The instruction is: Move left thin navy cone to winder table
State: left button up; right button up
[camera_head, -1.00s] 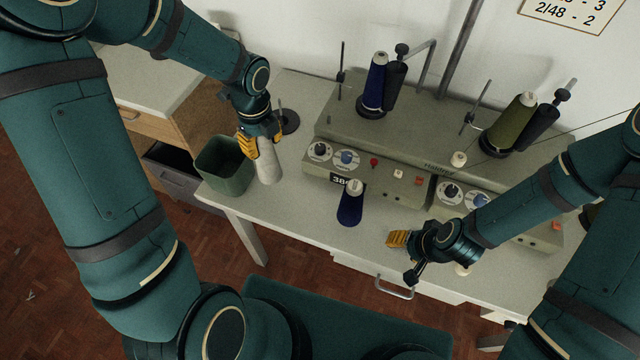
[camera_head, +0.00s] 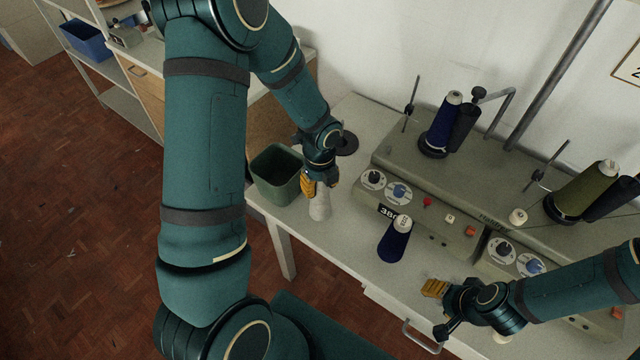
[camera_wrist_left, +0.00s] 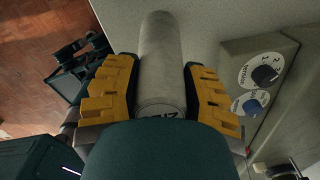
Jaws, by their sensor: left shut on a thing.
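My left gripper (camera_head: 320,188) is shut on a pale grey cone (camera_head: 320,207) beside the green bin. In the left wrist view the grey cone (camera_wrist_left: 160,65) lies between the yellow fingers. I cannot tell whether its base touches the table. A navy cone (camera_head: 394,244) with a pale tip stands on the white table (camera_head: 345,240), in front of the machine. Another navy cone (camera_head: 440,125) stands on the machine's left side at the back. My right gripper (camera_head: 434,288) is over the table's front edge, right of the front navy cone; its finger opening is unclear.
A green bin (camera_head: 262,180) stands at the table's left end. The grey winding machine (camera_head: 460,190) with dials fills the back. An olive cone (camera_head: 580,192) is on its right. A drawer handle (camera_head: 420,338) juts from the front edge.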

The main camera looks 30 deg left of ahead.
pick_arm(q)
jog(key=o, duration=0.9)
jog(key=shift+f, duration=0.15)
pick_arm(e)
jog(key=shift+f, duration=0.1)
